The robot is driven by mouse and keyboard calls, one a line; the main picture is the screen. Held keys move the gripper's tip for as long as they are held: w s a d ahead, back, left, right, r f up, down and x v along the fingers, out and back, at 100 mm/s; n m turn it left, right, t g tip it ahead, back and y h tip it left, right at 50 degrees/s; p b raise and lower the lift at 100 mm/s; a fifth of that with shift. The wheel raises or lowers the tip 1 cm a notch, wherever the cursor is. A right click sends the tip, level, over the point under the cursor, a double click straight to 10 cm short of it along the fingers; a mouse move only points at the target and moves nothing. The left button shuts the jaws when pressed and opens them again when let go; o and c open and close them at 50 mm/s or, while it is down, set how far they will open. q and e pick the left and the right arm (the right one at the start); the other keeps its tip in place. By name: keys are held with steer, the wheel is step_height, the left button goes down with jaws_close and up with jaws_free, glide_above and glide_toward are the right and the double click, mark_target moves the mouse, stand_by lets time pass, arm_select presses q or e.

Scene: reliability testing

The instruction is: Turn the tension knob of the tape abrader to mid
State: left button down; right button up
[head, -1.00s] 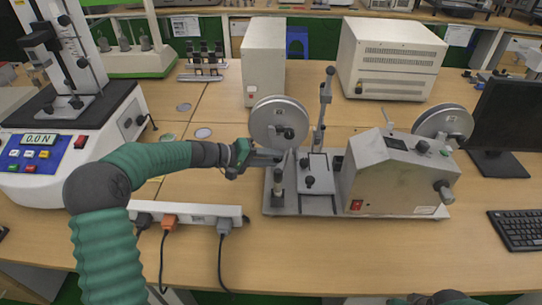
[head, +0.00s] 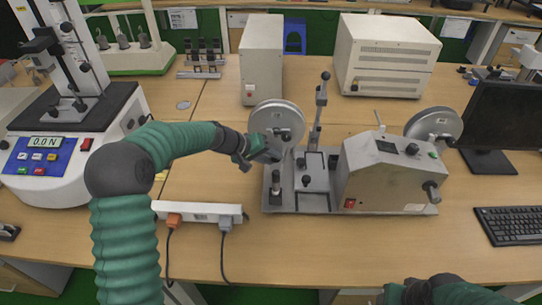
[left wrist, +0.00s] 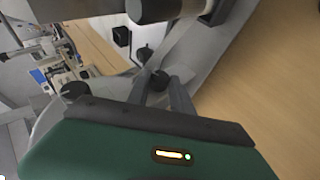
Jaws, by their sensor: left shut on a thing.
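The tape abrader (head: 375,185) is a grey machine on a metal base, with a round reel at each end. My left gripper (head: 275,153) is in front of the lower part of its left reel (head: 268,118). In the left wrist view the two grey fingers (left wrist: 160,88) are closed about a small black knob (left wrist: 158,79); the exact contact is hard to see. Which way the knob is turned cannot be read. Other dark knobs (left wrist: 74,92) show nearby. My right arm (head: 435,291) shows only at the bottom edge, its gripper out of sight.
A lever post (head: 319,115) stands just right of the left reel. A force tester (head: 65,150) stands left, a monitor (head: 505,120) right.

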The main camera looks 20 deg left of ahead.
arm_select(q)
steer(key=shift+s+f, duration=0.2)
steer(key=shift+f, duration=0.1)
steer(key=c, duration=1.4)
jaws_free()
steer(key=shift+o, duration=1.4)
steer(key=shift+w, duration=0.1)
steer(key=shift+r, duration=0.25)
steer(key=p+v, duration=0.1)
steer(key=v, duration=1.5)
steer(key=shift+a, duration=0.2)
steer(key=shift+r, duration=0.15)
